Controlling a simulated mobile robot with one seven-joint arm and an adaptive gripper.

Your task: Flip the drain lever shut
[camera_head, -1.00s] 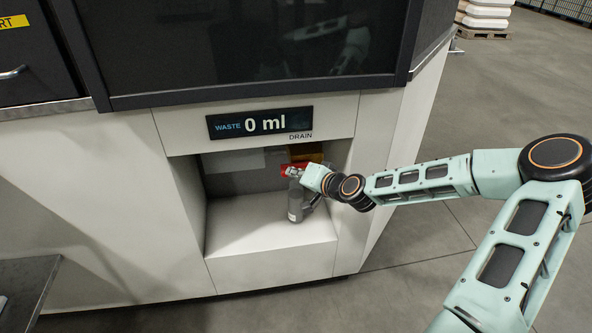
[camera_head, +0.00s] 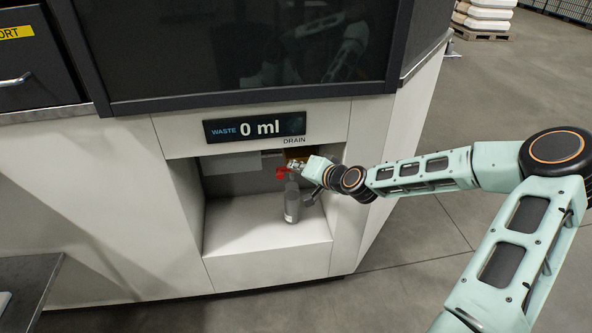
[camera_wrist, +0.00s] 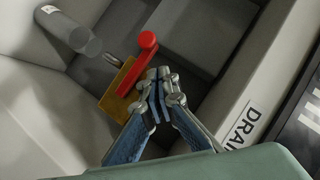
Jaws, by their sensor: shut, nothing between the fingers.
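The red drain lever (camera_wrist: 137,66) sits on a brass-coloured block (camera_wrist: 121,92) inside the drain recess. In the wrist view its rounded knob points up the picture, away from my gripper. In the head view the lever (camera_head: 282,172) shows just left of my gripper. My gripper (camera_wrist: 160,77) is shut and empty, its fingertips close beside the lever's right side; I cannot tell if they touch. In the head view my gripper (camera_head: 297,167) is at the recess's upper right, partly hiding the block.
A grey bottle (camera_head: 291,205) stands upright on the recess floor (camera_head: 240,228) below the lever; it also shows in the wrist view (camera_wrist: 70,32). The display (camera_head: 255,128) above reads waste 0 ml. Recess walls lie close on both sides. The floor's left part is clear.

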